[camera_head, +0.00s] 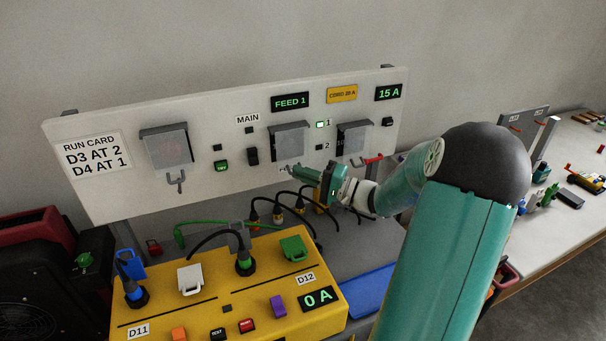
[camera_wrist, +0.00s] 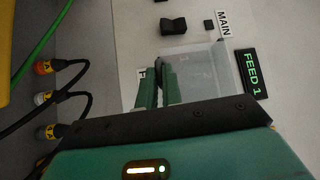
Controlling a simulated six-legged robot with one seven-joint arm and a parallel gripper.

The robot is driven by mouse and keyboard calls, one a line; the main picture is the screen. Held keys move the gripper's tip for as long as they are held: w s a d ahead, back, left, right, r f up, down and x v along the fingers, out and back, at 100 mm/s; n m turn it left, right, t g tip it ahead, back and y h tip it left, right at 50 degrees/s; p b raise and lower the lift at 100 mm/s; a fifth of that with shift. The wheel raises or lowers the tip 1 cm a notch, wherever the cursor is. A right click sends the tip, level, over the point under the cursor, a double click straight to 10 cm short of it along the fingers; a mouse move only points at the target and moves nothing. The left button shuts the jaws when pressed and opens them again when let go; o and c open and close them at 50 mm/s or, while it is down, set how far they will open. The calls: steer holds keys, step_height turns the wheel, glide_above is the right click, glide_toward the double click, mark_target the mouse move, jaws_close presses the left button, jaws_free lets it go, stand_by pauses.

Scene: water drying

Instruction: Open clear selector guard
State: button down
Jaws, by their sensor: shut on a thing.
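The clear selector guard (camera_head: 289,140) is a translucent cover on the white panel, below the green FEED 1 display. It also shows in the wrist view (camera_wrist: 207,72), where it looks like a see-through box. My gripper (camera_head: 292,169) is at the guard's lower edge, reaching in from the lower right. In the wrist view, the green fingers (camera_wrist: 160,70) are close together at that edge, shut on the guard's lower lip. The fingers hide the gripped part. The guard appears down over the selector, which is hard to make out behind it.
A black MAIN switch (camera_head: 252,156) sits just left. Below are black cables with yellow plugs (camera_head: 277,214) and a yellow box (camera_head: 215,315) with a green cable.

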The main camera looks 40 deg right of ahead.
steer(key=s+a+r+m+g+h, duration=0.1)
steer(key=s+r+m+g, duration=0.2)
steer(key=r, duration=0.4)
steer(key=s+r+m+g+h, duration=0.1)
steer(key=s+r+m+g, duration=0.3)
steer(key=r+m+g, duration=0.1)
steer(key=shift+a+r+g, duration=0.4)
steer(key=shift+r+g, duration=0.5)
steer(key=shift+r, duration=0.25)
